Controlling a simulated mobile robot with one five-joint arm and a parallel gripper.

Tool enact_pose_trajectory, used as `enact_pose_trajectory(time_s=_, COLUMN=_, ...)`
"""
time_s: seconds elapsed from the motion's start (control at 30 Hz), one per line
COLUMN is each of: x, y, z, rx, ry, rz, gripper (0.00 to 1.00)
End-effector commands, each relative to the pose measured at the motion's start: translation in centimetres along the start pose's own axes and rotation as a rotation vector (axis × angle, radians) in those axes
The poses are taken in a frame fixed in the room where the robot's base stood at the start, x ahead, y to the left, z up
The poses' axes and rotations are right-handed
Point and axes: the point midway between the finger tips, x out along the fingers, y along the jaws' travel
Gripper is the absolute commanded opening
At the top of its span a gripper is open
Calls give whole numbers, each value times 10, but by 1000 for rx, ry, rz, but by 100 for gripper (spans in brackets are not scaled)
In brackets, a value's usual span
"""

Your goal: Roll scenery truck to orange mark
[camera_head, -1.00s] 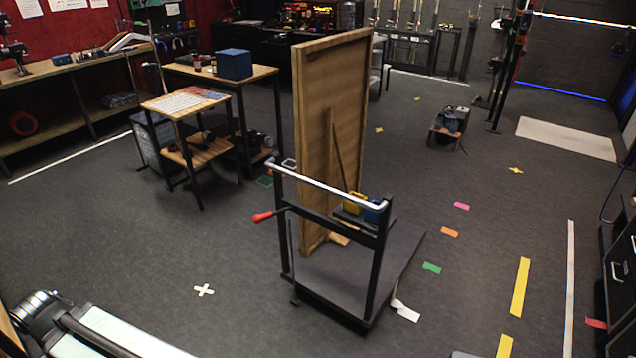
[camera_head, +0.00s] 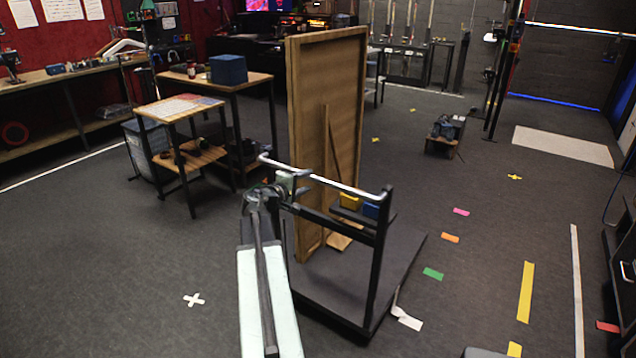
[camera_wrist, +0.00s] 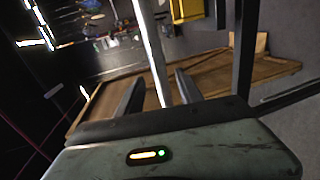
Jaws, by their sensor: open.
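The scenery truck (camera_head: 340,291) is a dark flat platform with black posts and a pale push bar (camera_head: 345,186). A tall wooden flat (camera_head: 340,110) stands upright on it. The orange mark (camera_head: 450,238) lies on the floor right of the truck, between a pink and a green mark. My gripper (camera_head: 298,178) is at the left part of the push bar. In the wrist view my open fingers (camera_wrist: 159,80) lie on either side of the pale bar (camera_wrist: 152,45). I cannot tell whether they touch it. The truck's red lever is hidden by my arm.
Pink (camera_head: 461,212), green (camera_head: 433,274) and yellow (camera_head: 525,292) marks lie on the right floor. A white cross (camera_head: 194,300) is at left. Small tables (camera_head: 180,108) stand behind left, and a low wooden stand (camera_head: 442,146) behind right.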

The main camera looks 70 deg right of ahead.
Motion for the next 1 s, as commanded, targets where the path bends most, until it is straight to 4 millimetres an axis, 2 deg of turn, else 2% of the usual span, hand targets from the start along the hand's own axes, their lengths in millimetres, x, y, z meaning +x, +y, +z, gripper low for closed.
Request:
enact_pose_trajectory(time_s=0.13, x=3, y=1, z=0, rx=0, ry=-1, rz=1, gripper=43)
enact_pose_trajectory(time_s=0.27, x=17, y=0, z=-1, rx=1, ry=-2, rz=-1, gripper=43)
enact_pose_trajectory(time_s=0.5, x=62, y=-1, z=-1, rx=0, ry=-3, rz=-1, gripper=43)
enact_pose_trajectory(time_s=0.6, x=75, y=-1, z=-1, rx=1, ry=-2, rz=-1, gripper=43)
enact_pose_trajectory(time_s=0.87, x=78, y=0, z=0, rx=1, ry=-1, rz=-2, gripper=43)
enact_pose_trajectory(time_s=0.97, x=78, y=0, z=0, rx=1, ry=-1, rz=-2, gripper=18)
enact_pose_trajectory(time_s=1.0, x=78, y=0, z=0, rx=1, ry=-1, rz=-2, gripper=7)
